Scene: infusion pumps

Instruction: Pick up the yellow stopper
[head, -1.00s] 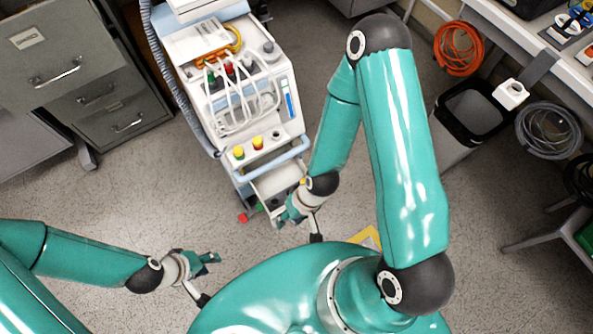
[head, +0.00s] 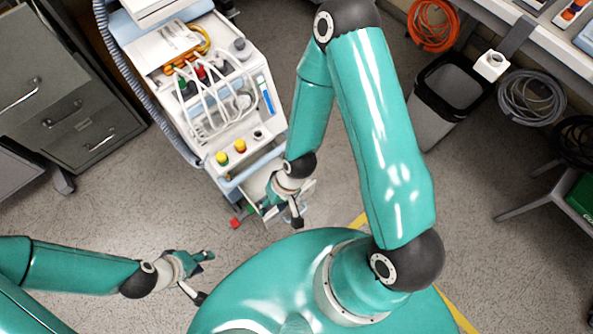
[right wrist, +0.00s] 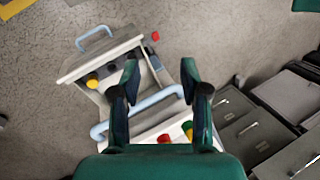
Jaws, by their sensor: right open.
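In the head view my right gripper (head: 283,211) is by the cart's front, and the stopper cannot be made out there. My left gripper (head: 205,277) is open and empty over the floor, away from the cart.
Yellow-topped knobs (head: 222,158) show on the cart (head: 270,130) in the head view. A light blue handle (right wrist: 146,106) crosses under my right gripper in its wrist view. A bin (head: 437,110) stands right.

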